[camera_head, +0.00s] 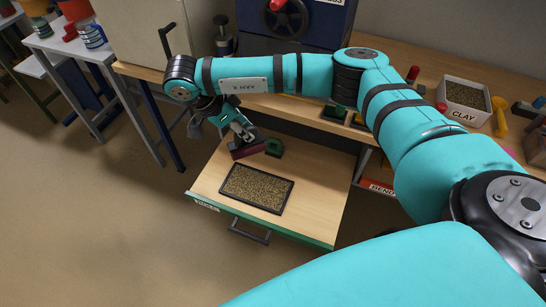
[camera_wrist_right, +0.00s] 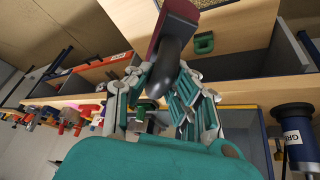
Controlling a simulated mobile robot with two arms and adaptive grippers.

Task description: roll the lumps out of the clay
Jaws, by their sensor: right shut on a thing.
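My right gripper (camera_head: 240,133) is shut on the black handle of a maroon-headed tool (camera_head: 246,150), over the back of an open wooden drawer (camera_head: 319,190). The wrist view shows the black handle (camera_wrist_right: 166,62) between the fingers of the gripper (camera_wrist_right: 165,78), with the maroon head (camera_wrist_right: 180,18) beyond them. I cannot tell whether the tool touches the drawer floor. A speckled brown panel with a dark rim (camera_head: 257,188) lies in the drawer, in front of the tool. A white box labelled CLAY (camera_head: 466,113) with speckled lumps stands on the bench at right. My left gripper is not in view.
A green piece (camera_head: 274,147) lies in the drawer just right of the tool; it also shows in the wrist view (camera_wrist_right: 204,43). The drawer has a dark handle (camera_head: 249,231) at its front. A dark blue machine (camera_head: 320,20) stands on the bench behind. Floor at left is clear.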

